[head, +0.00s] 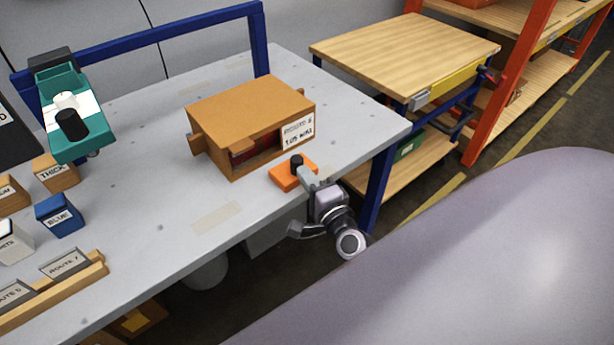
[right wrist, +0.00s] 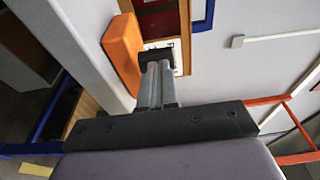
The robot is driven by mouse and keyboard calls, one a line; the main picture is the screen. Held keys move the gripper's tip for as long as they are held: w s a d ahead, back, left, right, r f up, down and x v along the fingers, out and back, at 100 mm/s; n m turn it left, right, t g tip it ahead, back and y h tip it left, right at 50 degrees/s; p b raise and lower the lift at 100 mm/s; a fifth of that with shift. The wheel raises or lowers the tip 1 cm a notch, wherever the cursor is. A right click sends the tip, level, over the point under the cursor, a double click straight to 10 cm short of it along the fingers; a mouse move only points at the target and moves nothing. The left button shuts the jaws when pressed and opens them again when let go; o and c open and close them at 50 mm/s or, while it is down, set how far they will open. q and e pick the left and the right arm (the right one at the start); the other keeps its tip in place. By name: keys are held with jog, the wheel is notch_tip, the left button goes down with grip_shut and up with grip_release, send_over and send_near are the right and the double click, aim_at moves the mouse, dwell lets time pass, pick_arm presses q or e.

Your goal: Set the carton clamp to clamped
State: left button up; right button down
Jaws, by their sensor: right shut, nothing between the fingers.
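The carton clamp is an orange block (head: 285,178) with a black knob (head: 296,160) at the near right edge of the grey table, beside the carton (head: 250,115). The carton is a brown box with a printed label and an open side showing something red. My right gripper (head: 306,176) is shut and empty, its fingertips at the black knob. In the right wrist view, the shut fingers (right wrist: 158,82) reach the black knob (right wrist: 155,57), next to the orange block (right wrist: 122,50). I cannot tell whether they touch it. My left gripper is not in view.
A teal device (head: 75,120) with a black cylinder stands at the left of the table (head: 150,200). Labelled blocks, including a blue one (head: 58,215), and a wooden card rack (head: 60,285) lie front left. A wooden workbench (head: 405,50) stands behind right. The table's middle is clear.

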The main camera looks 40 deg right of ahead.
aim_at(294, 166)
jog(key=w, duration=0.4)
jog(key=shift+w+a, duration=0.1)
jog(key=shift+a, duration=0.05)
jog(key=shift+w+r, duration=0.1)
jog(key=shift+r, duration=0.1)
